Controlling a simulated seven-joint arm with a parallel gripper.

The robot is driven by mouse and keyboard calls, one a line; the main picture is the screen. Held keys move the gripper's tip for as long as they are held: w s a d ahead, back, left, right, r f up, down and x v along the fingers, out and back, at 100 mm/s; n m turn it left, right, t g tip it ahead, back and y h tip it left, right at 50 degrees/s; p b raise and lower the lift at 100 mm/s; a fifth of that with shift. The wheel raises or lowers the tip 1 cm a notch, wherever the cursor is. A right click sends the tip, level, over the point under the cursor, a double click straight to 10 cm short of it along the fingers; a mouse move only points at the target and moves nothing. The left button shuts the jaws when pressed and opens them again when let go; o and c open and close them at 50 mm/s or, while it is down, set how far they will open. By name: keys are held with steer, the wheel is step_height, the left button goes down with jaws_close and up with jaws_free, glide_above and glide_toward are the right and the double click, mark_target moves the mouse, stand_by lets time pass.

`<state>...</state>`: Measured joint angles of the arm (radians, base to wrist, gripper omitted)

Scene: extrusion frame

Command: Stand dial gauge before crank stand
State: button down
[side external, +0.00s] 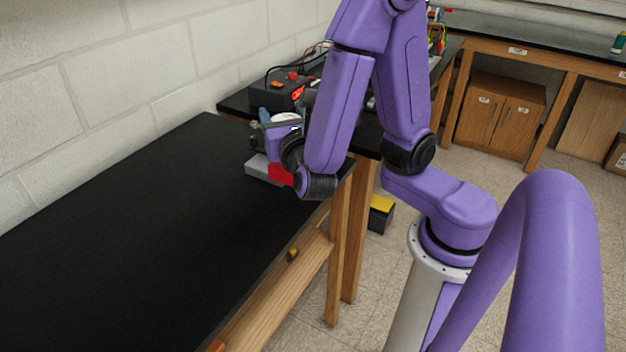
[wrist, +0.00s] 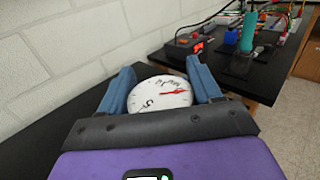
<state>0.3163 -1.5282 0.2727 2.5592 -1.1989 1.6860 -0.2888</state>
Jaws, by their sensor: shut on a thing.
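The dial gauge (wrist: 160,93) has a round white face with black markings and a red hand. In the wrist view it sits between the two blue fingers of my gripper (wrist: 161,76), which is shut on it. In the side external view my gripper (side external: 268,128) is at the far right end of the black table, largely behind my own arm. A white patch there may be the gauge. Below it a light grey block (side external: 262,168) with a red part (side external: 281,175) shows partly. I cannot tell whether this is the crank stand. The gauge's underside is hidden.
The black table (side external: 130,235) is clear to the left, along a white block wall (side external: 120,75). Beyond its far end stands another bench with a black box (side external: 275,92), cables and a teal upright item (wrist: 247,35). A wooden cabinet (side external: 502,108) is further back.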

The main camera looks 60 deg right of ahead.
steer(key=w+d+f, duration=0.1)
steer(key=d+f, duration=0.1)
steer(key=d, duration=0.5)
steer(key=w+d+f, duration=0.1)
steer(key=d+f, duration=0.1)
steer(key=d, duration=0.4)
step_height(320, 180, down, 8)
steer(key=shift+d+r+h, duration=0.25)
steer(key=shift+d+h, duration=0.05)
steer(key=shift+w+f, duration=0.15)
steer(key=shift+c, duration=1)
jaws_free()
